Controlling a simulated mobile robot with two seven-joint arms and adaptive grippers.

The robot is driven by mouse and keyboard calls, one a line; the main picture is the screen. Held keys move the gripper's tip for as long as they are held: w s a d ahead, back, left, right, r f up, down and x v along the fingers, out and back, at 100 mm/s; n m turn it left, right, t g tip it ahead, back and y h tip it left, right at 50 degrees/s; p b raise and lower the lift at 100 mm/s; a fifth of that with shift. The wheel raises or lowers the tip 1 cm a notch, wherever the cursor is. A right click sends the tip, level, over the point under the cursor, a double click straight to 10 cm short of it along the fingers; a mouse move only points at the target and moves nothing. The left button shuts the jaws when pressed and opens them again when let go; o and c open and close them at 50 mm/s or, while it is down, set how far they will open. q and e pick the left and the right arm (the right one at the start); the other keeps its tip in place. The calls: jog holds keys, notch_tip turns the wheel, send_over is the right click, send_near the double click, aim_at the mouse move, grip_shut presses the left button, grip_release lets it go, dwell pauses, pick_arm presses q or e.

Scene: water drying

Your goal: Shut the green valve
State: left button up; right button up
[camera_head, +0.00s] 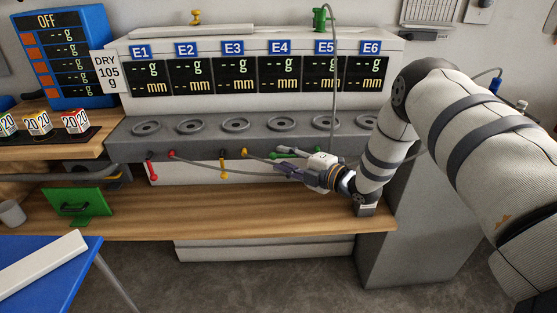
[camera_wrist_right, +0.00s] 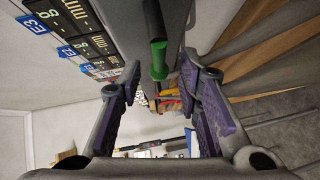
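A green-handled valve lever (camera_head: 285,152) sits on the front of the grey bench below the burner row, just beside my right gripper (camera_head: 281,162). In the right wrist view the green handle (camera_wrist_right: 158,58) lies between the two spread fingers of my right gripper (camera_wrist_right: 160,78). The fingers are open and stand apart from the handle on both sides. A second green fitting (camera_head: 320,18) with a hose stands on top of the display unit. My left gripper is not in view.
Red levers (camera_head: 152,172) and yellow levers (camera_head: 222,165) sit along the same bench front, to the left. A wooden shelf (camera_head: 240,210) runs below. A green holder (camera_head: 78,205) stands on it at the left. A grey hose passes near the levers.

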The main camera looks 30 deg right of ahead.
jog(key=shift+x, duration=0.8)
jog(key=shift+r, duration=0.1)
jog(key=shift+c, duration=0.6)
grip_shut()
jog(key=shift+w, duration=0.1)
